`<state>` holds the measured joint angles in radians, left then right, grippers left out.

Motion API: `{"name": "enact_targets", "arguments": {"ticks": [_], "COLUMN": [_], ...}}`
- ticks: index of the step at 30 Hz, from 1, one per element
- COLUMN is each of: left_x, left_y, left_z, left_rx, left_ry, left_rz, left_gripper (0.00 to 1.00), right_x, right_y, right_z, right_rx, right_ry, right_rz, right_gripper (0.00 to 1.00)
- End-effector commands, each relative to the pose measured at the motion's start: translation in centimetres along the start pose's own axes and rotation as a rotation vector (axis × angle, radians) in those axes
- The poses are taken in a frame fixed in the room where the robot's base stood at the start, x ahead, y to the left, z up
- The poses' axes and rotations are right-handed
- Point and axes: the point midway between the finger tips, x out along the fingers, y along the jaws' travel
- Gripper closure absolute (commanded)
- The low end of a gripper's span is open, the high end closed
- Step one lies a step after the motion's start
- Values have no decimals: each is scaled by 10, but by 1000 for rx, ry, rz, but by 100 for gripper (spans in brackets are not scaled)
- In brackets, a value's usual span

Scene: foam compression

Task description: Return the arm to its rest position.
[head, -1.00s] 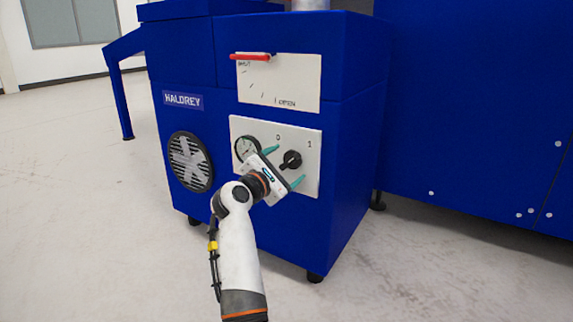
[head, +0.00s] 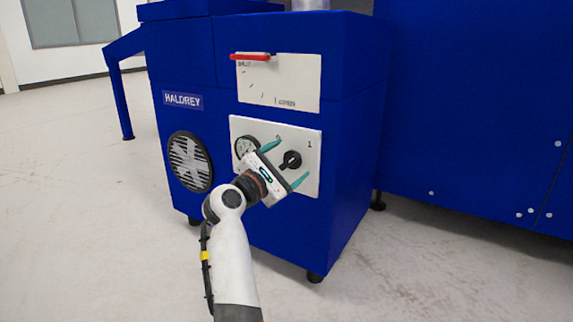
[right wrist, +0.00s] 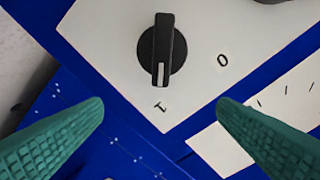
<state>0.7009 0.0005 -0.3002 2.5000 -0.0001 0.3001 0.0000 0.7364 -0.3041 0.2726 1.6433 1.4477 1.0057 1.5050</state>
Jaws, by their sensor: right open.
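My right arm reaches up from the bottom of the head view to the blue machine (head: 270,230). Its right gripper (head: 286,163) is open and empty, its teal fingers spread in front of the white control panel. Between the fingers in that view is a black rotary knob (head: 291,160). In the right wrist view, the knob (right wrist: 162,50) stands clear of both fingertips (right wrist: 160,105). Its white mark points toward the label 1, and the 0 is off to the right. My left gripper is not in view.
A round gauge (head: 246,146) sits left of the knob, partly behind the gripper. A fan grille (head: 190,161) is on the machine's left face. A red lever (head: 250,57) is at the upper scale plate's SHUT end. Open floor (head: 90,220) lies to the left.

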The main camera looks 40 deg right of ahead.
Motion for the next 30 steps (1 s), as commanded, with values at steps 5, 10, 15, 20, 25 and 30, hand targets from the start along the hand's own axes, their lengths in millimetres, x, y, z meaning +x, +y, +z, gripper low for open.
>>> {"name": "enact_targets", "arguments": {"ticks": [5,10,15,20,25,30], "left_x": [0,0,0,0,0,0], "left_y": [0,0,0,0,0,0], "left_z": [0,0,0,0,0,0], "left_rx": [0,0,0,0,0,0], "left_ry": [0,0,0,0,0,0], "left_rz": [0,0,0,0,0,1], "left_gripper": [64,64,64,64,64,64], "right_x": [-45,-43,-26,3,30,28], "right_y": [-2,-2,-2,-2,-2,-2], "right_z": [36,36,38,41,43,42], "right_rx": [-5,-5,-6,-4,-8,-129], "right_ry": [-117,-117,-116,-116,-115,-113], "right_rz": [-11,-12,-11,-8,-6,-14], "right_gripper": [18,18,18,18,18,18]}}
